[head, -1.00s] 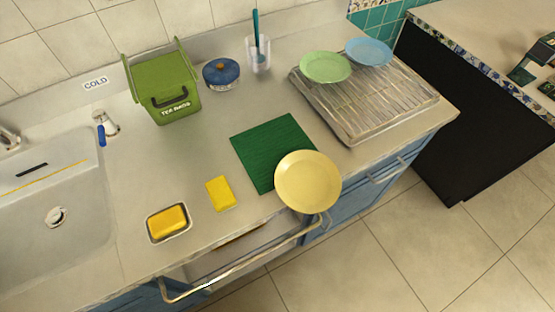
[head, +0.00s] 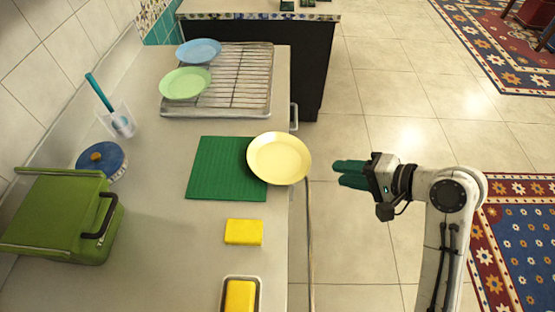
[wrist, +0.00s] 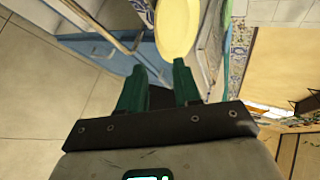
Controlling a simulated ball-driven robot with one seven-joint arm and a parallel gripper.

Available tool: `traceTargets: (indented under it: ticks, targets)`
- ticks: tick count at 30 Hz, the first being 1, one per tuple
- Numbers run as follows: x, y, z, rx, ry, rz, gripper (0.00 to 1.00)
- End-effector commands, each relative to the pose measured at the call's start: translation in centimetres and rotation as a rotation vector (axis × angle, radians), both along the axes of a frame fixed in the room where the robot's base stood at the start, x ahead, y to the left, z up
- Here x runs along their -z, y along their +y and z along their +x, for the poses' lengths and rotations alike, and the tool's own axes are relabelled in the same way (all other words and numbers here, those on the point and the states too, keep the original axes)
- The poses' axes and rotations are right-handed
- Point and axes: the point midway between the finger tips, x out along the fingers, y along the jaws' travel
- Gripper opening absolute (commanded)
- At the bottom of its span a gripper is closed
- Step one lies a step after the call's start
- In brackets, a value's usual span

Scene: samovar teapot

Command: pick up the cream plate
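The cream plate (head: 279,158) lies partly on the green mat (head: 222,168), and its right rim sticks out past the counter's front edge. It also shows in the wrist view (wrist: 178,25), beyond the fingertips and cut by the top edge. My gripper (head: 336,173) is to the right of the plate in the head view, out over the floor, with its green fingers pointing toward the plate's rim. In the wrist view the two fingers (wrist: 160,72) stand apart with nothing between them. A gap shows between fingertips and plate.
A yellow sponge (head: 244,232) and a soap dish (head: 257,290) are nearer on the counter. A drying rack (head: 240,85) holds a green plate (head: 185,83) and a blue plate (head: 198,51). A drawer handle (head: 309,240) runs along the counter front. The floor around my arm is clear.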

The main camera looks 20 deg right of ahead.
Motion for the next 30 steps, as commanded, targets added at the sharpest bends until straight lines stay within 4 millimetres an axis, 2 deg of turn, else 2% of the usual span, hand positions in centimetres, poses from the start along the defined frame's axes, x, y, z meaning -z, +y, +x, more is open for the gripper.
traceTargets:
  ticks: [6,14,21,30]
  targets:
    - [1.8,1.9,2.1,-0.004,0.003,-0.002,0.33]
    - [2.8,2.9,3.3,-0.004,0.002,-0.003,0.33]
    - [4.7,4.7,5.5,-0.005,0.003,-0.003,0.33]
    - [5.1,5.0,6.0,-0.002,0.002,-0.005,0.33]
